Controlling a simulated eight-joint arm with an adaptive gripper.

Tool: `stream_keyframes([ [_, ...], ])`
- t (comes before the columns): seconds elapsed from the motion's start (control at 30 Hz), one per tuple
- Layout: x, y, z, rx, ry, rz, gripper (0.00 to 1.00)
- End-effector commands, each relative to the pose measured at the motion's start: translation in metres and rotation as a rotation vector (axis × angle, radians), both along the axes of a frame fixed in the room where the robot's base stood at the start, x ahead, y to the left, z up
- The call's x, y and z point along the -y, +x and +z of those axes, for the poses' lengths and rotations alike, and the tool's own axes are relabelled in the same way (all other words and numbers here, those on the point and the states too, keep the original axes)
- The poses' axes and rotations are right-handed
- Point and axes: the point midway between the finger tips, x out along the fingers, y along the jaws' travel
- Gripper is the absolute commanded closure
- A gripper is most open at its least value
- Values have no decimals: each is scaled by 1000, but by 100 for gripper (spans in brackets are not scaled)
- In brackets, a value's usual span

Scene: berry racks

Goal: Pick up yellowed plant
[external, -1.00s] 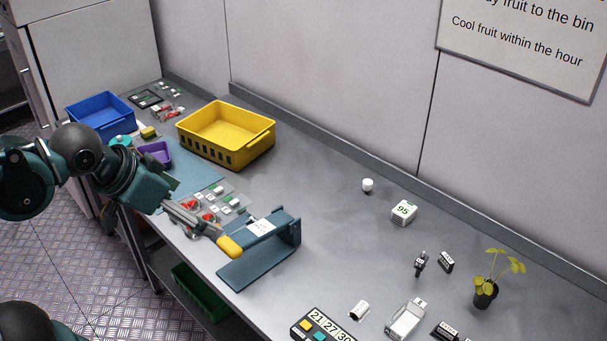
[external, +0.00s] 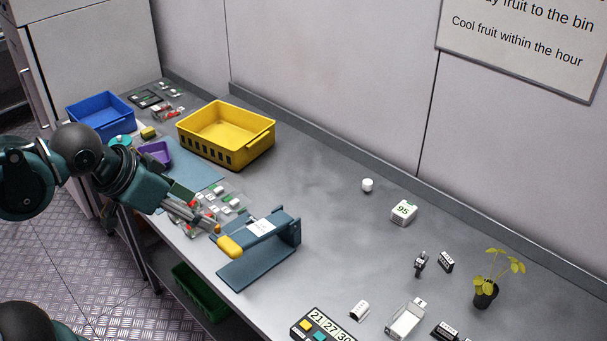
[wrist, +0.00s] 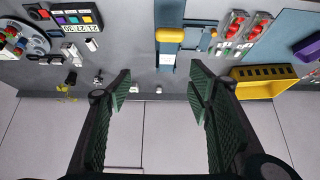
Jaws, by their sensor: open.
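The yellowed plant (external: 492,280) stands upright in a small dark pot at the right of the bench in the external view, its leaves yellow-green. In the wrist view the plant (wrist: 66,86) is small at the left, outside the space between my fingers. My gripper (external: 213,228) is at the left-front of the bench, far from the plant, close to the blue-grey stand with a yellow handle. In the wrist view my gripper (wrist: 160,82) has its two green-padded fingers wide apart, with nothing between them.
The blue-grey stand (external: 262,258) and clear berry packs (external: 230,206) are by my gripper. A yellow crate (external: 226,157) and blue crate (external: 100,127) stand at the back left. A white box marked 95 (external: 404,212) and small black-and-white items lie near the plant. Mid-bench is largely clear.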

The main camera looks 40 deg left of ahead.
Motion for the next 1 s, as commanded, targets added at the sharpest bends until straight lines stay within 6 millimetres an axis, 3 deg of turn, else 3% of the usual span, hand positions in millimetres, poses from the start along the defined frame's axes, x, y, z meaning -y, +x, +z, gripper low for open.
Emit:
stream_keyframes([
  [0.47, 5, 11, 7, -8, -31, 26, 48],
  [1.0, 44, 85, 40, -77, -236, 216, 48],
])
